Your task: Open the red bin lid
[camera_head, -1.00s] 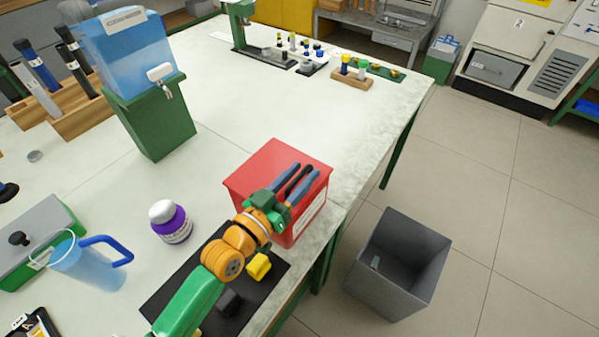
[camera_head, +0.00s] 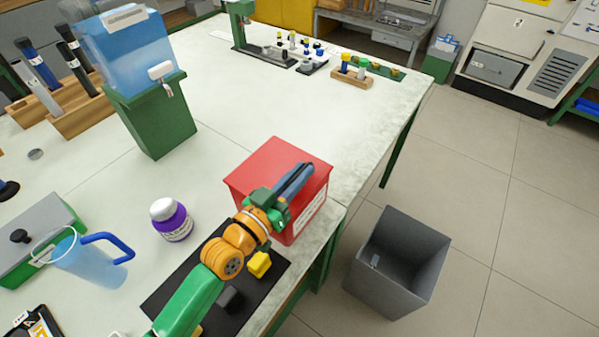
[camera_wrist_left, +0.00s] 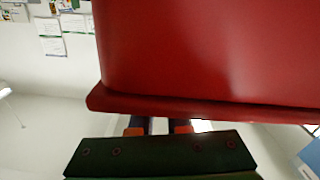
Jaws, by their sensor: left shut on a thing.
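The red bin (camera_head: 287,237) stands at the near right edge of the white table with its flat red lid (camera_head: 264,160) down on it. A white label is on its side. My right gripper is not in view.
A purple jar (camera_head: 172,218), a blue jug (camera_head: 90,262) and a black mat (camera_head: 180,283) with a yellow block (camera_head: 259,264) lie near my left arm. A blue tank (camera_head: 125,50) stands behind left. A grey open bin (camera_head: 398,262) is on the floor.

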